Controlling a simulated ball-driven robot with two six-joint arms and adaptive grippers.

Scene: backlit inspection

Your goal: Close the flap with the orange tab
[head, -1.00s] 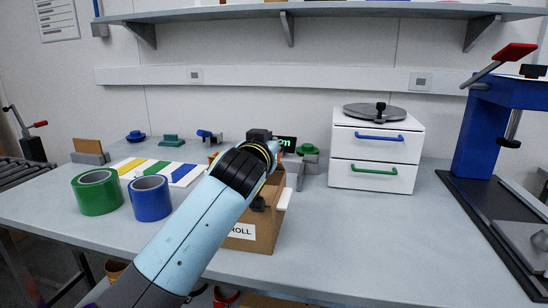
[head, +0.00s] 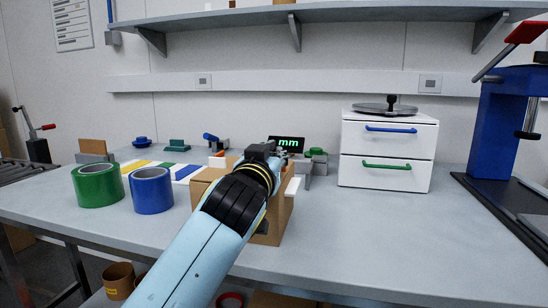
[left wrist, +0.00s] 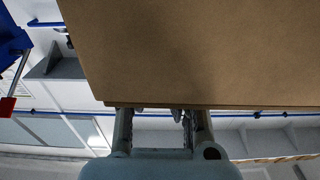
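A brown cardboard box (head: 272,230) stands at the middle of the bench, largely hidden behind my left arm. A brown flap part (head: 212,173) shows left of my wrist, and a white tab (head: 292,186) shows on the right side. My left gripper (head: 268,150) is over the far top of the box. In the left wrist view, a brown cardboard panel (left wrist: 190,55) fills the upper middle and covers the fingertips. The fingers of my left gripper (left wrist: 158,118) stand apart. My right gripper is not in view.
A green tape roll (head: 97,186) and a blue one (head: 152,191) stand left of the box. A white drawer unit (head: 388,150) stands to the right, with a blue press (head: 495,120) beyond. A lit display (head: 287,143) is behind the gripper. The bench front right is clear.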

